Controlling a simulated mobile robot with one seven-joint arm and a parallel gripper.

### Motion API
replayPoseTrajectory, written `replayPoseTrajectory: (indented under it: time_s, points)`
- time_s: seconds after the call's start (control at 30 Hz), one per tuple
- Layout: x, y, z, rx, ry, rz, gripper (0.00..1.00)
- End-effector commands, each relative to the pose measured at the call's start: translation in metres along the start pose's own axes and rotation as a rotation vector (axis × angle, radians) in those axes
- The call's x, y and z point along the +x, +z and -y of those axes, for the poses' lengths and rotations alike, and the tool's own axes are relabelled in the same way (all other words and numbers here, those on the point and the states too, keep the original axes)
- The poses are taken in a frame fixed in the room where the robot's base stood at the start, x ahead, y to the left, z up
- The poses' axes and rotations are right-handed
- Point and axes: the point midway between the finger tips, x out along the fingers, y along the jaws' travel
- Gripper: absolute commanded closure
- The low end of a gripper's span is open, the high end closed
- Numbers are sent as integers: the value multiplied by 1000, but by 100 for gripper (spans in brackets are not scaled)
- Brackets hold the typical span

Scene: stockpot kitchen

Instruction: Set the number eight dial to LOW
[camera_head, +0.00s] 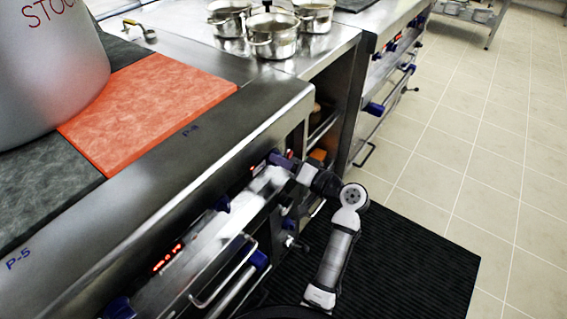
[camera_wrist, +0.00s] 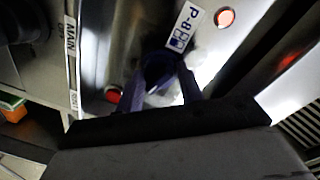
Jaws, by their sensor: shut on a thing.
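The number eight dial (camera_wrist: 160,66) is a dark blue knob on the steel front panel, beside a white P-8 label (camera_wrist: 186,24) in the wrist view. My gripper (camera_wrist: 162,86) is shut on it, with one finger on each side. In the head view my gripper (camera_head: 283,160) reaches the front panel from the right, at the far end of the stove, and largely hides the dial. The dial's pointer and the LOW mark cannot be made out.
A red-orange plate (camera_head: 150,105) lies behind the P-8 mark, with a large stockpot (camera_head: 50,70) beside it. Another blue dial (camera_head: 222,203) and a handle bar (camera_head: 225,280) are on the front. A lit round lamp (camera_wrist: 226,17) and a red one (camera_wrist: 112,95) flank the dial.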

Motion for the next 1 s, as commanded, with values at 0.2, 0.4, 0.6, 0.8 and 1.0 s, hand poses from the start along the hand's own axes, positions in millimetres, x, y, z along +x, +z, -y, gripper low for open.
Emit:
replayPoseTrajectory:
  time_s: [0.2,0.4,0.6,0.8,1.0]
  points:
    - [0,0,0,0,0,0,46]
    - [0,0,0,0,0,0,42]
    - [-6,0,-1,1,1,-1,42]
    - [-40,0,-2,1,3,-4,42]
    - [-87,0,-1,0,3,-4,42]
